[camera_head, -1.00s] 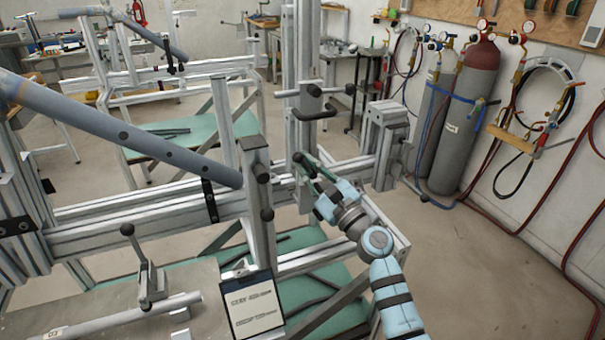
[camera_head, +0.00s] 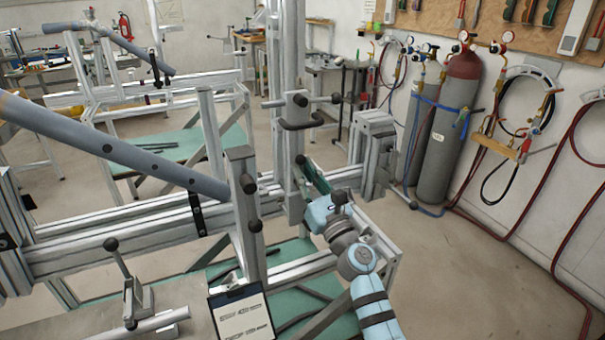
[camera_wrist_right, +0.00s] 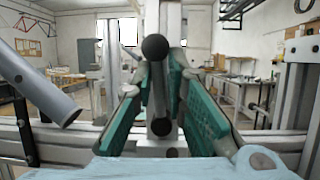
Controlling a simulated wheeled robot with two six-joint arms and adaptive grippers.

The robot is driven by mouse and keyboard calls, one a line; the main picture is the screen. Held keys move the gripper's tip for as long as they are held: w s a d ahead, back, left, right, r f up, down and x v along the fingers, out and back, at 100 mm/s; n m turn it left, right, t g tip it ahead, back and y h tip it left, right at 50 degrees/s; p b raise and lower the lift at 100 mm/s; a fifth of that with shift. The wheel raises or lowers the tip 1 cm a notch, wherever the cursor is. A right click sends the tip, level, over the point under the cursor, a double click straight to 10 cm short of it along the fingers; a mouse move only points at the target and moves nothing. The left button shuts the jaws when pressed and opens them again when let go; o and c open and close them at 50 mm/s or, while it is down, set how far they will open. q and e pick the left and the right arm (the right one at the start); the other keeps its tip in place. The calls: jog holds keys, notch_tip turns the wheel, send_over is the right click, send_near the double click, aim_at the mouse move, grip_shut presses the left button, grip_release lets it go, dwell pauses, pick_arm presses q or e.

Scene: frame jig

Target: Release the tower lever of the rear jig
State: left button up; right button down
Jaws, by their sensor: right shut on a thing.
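The jig nearest me has an upright aluminium tower (camera_head: 288,50) on its long beam. My right gripper (camera_head: 309,168) reaches the lower part of this tower from the right. In the right wrist view, the green-padded fingers of this gripper (camera_wrist_right: 158,85) stand on both sides of a grey lever bar with a black ball knob (camera_wrist_right: 155,47), and are shut on it. A second black knob (camera_wrist_right: 160,127) shows lower between the fingers. The contact itself is partly hidden by the fingers. My left gripper is out of view.
A blue-grey tube (camera_head: 110,140) slopes across the jig, its end also showing in the wrist view (camera_wrist_right: 40,90). A black-handled clamp (camera_head: 298,112) is above my right gripper. A clipboard (camera_head: 240,312) lies in front. Gas cylinders (camera_head: 450,130) stand right, with open floor (camera_head: 480,270) before them.

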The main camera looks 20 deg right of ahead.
dwell(0.5)
jog(key=c, duration=1.7)
grip_release()
jog(key=shift+d, duration=0.2)
jog(key=v, duration=1.2)
jog(key=shift+c, duration=0.6)
